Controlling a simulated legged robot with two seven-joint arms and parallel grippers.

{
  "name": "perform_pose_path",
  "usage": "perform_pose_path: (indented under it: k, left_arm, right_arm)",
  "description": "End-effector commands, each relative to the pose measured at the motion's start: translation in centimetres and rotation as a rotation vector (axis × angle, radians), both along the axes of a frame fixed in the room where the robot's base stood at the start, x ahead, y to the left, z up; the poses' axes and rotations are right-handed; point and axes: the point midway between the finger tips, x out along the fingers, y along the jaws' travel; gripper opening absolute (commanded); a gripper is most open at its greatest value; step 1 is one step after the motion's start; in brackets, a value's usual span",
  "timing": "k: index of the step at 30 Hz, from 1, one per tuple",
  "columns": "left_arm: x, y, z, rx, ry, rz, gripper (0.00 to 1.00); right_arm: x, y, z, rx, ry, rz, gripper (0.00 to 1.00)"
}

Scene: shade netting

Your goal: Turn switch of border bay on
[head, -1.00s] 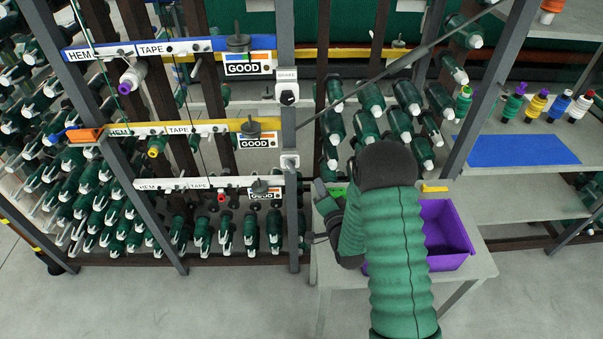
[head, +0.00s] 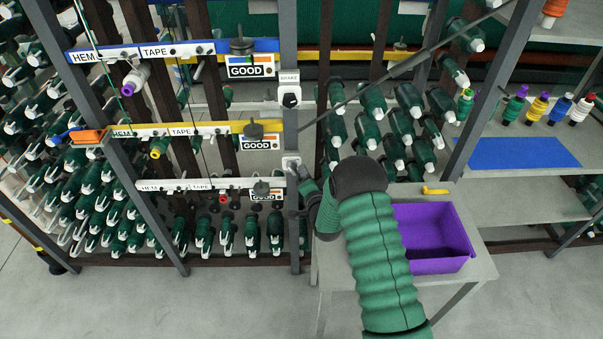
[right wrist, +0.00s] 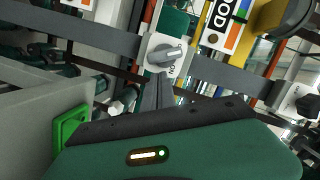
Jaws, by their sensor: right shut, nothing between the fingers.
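A switch with a grey knob on a white plate (right wrist: 166,54) is fixed to a grey post; in the head view its plate (head: 290,161) shows just beyond my right gripper. My right gripper (right wrist: 158,92) is shut and empty, its fingertips just below the knob. I cannot tell whether they touch it. In the head view the right gripper (head: 302,174) is partly hidden by my arm. A second switch, with a black knob (head: 290,99) under a BRAKE label, sits higher on the post. No plate visibly reads border bay. My left gripper is not in view.
A table (head: 455,205) below holds a purple bin (head: 437,255) and a yellow item (head: 435,190). A green item (right wrist: 68,133) shows in the wrist view. Blue, yellow and white labelled rails (head: 210,184) run left of the post. Racks of green spools (head: 410,122) stand behind.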

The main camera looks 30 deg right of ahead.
Motion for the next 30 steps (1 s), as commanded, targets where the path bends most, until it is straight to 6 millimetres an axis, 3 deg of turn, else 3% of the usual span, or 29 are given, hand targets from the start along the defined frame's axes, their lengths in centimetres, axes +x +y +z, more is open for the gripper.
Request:
perform_pose_path:
  k: [5, 30]
  left_arm:
    - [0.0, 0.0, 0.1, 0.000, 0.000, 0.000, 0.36]
    - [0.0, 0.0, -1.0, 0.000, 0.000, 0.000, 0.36]
  right_arm:
    - [0.4, 0.8, -0.5, 0.000, 0.000, 0.000, 0.00]
    - [0.4, 0.7, -0.9, 0.069, -0.043, -0.001, 0.00]
